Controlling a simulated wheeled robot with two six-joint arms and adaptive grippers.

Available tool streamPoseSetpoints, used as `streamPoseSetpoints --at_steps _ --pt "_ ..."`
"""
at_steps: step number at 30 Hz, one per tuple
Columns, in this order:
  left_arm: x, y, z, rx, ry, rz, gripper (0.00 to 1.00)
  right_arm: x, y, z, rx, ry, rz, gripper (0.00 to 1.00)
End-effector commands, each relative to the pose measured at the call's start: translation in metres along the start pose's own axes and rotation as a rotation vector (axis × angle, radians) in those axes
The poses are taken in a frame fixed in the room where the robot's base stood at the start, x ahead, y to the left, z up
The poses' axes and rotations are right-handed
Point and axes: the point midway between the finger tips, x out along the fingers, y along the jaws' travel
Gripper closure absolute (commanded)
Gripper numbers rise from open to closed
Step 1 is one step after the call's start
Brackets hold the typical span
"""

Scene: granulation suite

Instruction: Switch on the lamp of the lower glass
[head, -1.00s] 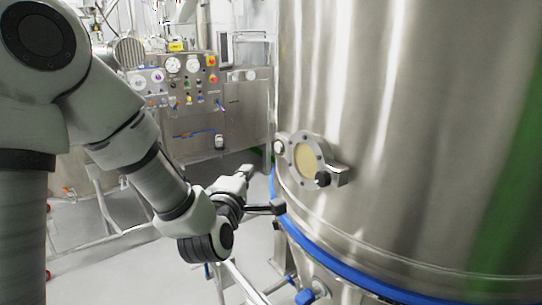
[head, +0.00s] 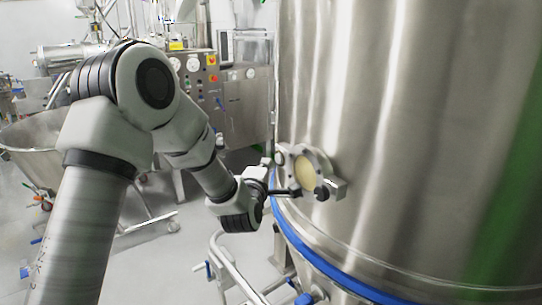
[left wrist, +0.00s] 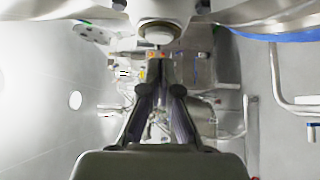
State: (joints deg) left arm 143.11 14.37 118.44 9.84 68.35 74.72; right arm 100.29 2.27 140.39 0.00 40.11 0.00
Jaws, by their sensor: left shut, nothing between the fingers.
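The lower glass (head: 305,172) is a round pale-yellow pane in a bolted metal flange on the big steel tank. A small metal housing (head: 338,187) sticks out at its right, with a black knob (head: 321,194) beside it. A pale round cap shows at the flange's left. My left gripper (head: 296,193) is shut and empty, its dark fingertips by the flange's lower left edge, left of the black knob. I cannot tell whether they touch the flange. In the left wrist view the closed fingers (left wrist: 160,68) point up below a pale round-ended fitting (left wrist: 158,34). My right gripper is out of view.
The tank's curved wall (head: 420,130) fills the right side, with a blue band (head: 330,262) below the glass. A metal pipe frame (head: 232,272) stands below my left arm. A control panel (head: 200,80) and a steel hopper (head: 35,150) are behind.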

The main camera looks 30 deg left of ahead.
Motion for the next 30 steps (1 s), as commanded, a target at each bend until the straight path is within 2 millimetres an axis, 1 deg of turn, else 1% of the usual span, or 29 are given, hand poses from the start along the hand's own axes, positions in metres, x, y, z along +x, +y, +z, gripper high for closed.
streamPoseSetpoints --at_steps 1,3,6,14,16,18,21,24,30 --pt "0.005 0.004 0.005 0.004 0.0 0.0 1.0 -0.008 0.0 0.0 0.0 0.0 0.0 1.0" --pt "0.009 0.002 0.009 0.002 0.0 0.0 1.0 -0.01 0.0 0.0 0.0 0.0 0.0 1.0" --pt "0.013 0.001 0.013 0.001 0.0 0.001 1.0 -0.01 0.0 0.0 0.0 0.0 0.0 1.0" --pt "0.013 -0.001 0.013 0.0 0.001 0.0 1.0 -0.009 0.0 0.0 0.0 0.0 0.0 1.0" --pt "0.014 -0.002 0.015 0.0 0.001 0.001 1.0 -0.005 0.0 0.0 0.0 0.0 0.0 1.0" --pt "0.019 -0.005 0.019 0.001 0.001 0.003 1.0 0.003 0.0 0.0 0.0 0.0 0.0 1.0" --pt "0.026 -0.003 0.026 0.0 0.0 0.004 1.0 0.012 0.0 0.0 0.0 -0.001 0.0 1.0" --pt "0.027 0.001 0.027 0.0 -0.001 0.003 1.0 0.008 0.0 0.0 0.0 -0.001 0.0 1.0" --pt "0.027 0.002 0.028 0.001 -0.002 0.006 1.0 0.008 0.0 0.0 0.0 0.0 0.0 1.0"
